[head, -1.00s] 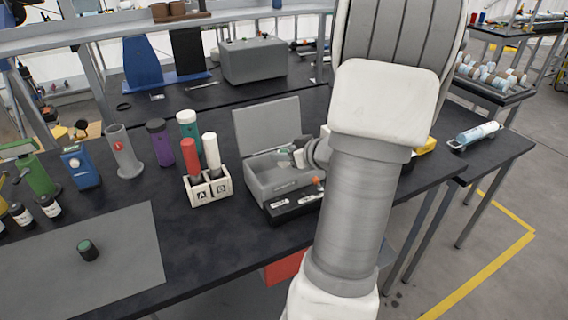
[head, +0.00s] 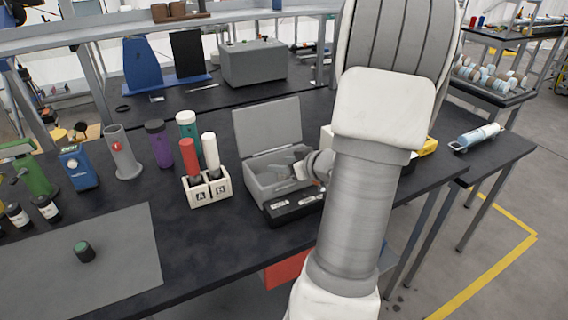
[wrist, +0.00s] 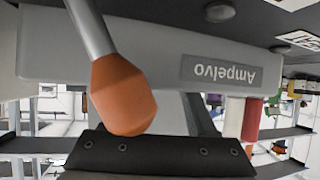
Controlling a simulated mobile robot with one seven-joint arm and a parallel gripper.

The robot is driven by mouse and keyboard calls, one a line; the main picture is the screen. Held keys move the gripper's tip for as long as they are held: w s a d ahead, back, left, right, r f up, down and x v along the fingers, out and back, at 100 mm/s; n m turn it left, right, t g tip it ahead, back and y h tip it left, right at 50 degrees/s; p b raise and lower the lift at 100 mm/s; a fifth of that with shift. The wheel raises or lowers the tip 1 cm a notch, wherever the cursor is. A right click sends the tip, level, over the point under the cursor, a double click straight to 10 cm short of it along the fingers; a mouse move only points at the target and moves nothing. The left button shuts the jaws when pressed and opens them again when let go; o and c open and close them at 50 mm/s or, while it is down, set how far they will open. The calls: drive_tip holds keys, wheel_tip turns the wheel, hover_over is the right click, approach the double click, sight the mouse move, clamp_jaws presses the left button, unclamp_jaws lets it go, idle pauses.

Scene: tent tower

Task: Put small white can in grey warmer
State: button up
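The grey warmer (head: 288,188) stands on the dark bench with its lid (head: 268,128) raised. My gripper (head: 297,171) is low at the right part of the warmer's opening, mostly hidden by the wall and my wrist. In the wrist view the warmer's wall (wrist: 150,58) fills the upper part, with upside-down lettering. An orange knob (wrist: 122,95) on a metal rod is close to the camera, in front of this wall. A dark bolted bar, part of my gripper, crosses the bottom. I cannot make out the fingertips or a small white can, so whether anything is held is unclear.
A white holder (head: 208,190) with a red and a white cylinder stands left of the warmer. Purple and teal bottles stand behind it. A dark green-topped jar (head: 85,251) sits on the grey mat (head: 130,275). My arm blocks the bench on the right.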

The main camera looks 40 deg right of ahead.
drive_tip(key=shift+o, duration=0.7)
drive_tip(key=shift+r, duration=0.3)
drive_tip(key=shift+r+p, duration=0.4)
drive_tip(key=shift+r, duration=0.2)
drive_tip(key=p+v, duration=0.3)
drive_tip(key=v, duration=0.8)
drive_tip(key=shift+s, duration=0.45)
drive_tip(key=shift+a, duration=0.1)
